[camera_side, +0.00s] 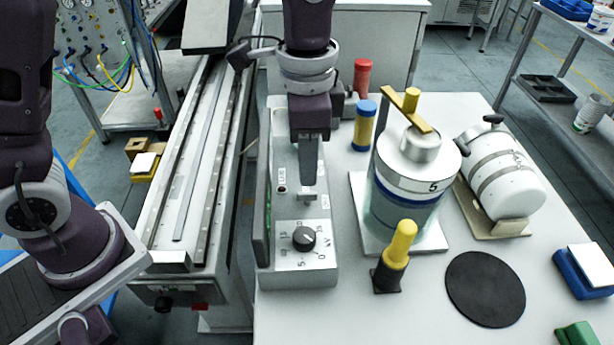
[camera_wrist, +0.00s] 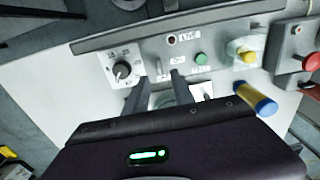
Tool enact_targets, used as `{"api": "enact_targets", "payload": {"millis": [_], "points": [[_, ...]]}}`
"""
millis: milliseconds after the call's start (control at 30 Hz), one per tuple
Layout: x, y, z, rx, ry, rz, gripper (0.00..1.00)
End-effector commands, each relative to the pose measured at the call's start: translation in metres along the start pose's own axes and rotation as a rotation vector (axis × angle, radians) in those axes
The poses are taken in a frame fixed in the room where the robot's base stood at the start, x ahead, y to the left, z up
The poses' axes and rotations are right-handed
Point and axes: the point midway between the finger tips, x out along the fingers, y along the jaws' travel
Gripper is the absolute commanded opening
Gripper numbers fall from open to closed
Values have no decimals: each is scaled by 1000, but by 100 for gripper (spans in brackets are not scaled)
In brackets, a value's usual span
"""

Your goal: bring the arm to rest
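My gripper (camera_side: 309,188) points down over the grey control box (camera_side: 290,278) in the side view. In the wrist view its two fingers (camera_wrist: 160,78) stand apart, with a small lever switch on the panel showing between their tips. I see nothing held. The fingertips are close to the panel; whether they touch it I cannot tell. A black knob (camera_side: 304,238) sits on the panel on the near side of the gripper; it also shows in the wrist view (camera_wrist: 123,71), left of the fingers. My gripper's body hides part of the box.
Right of the box stand a blue-and-yellow cylinder (camera_side: 365,125), a red cylinder (camera_side: 362,75), a large lidded canister (camera_side: 405,195) and a yellow-topped peg (camera_side: 398,248). A strapped white drum (camera_side: 505,180) lies farther right. A long rail (camera_side: 190,170) runs on the left.

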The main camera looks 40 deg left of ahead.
Motion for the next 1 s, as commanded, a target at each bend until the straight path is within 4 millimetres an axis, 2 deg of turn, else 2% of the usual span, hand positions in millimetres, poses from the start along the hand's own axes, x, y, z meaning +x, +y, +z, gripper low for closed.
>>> {"api": "enact_targets", "payload": {"millis": [100, 367, 467, 567, 600, 700, 833, 900, 1000], "points": [[-11, 0, 0, 1, 1, -1, 30], [-12, 0, 1, 0, -1, 0, 30], [-24, -4, 12, -39, 20, -23, 30], [-57, -13, 52, -169, 90, -86, 30], [-70, -15, 74, -241, 128, -114, 30], [-90, -11, 130, -427, 233, -164, 30], [-94, 2, 182, -622, 362, -190, 30], [-91, 9, 198, -690, 414, -192, 30], [-87, 15, 209, -743, 456, -189, 30]]}}
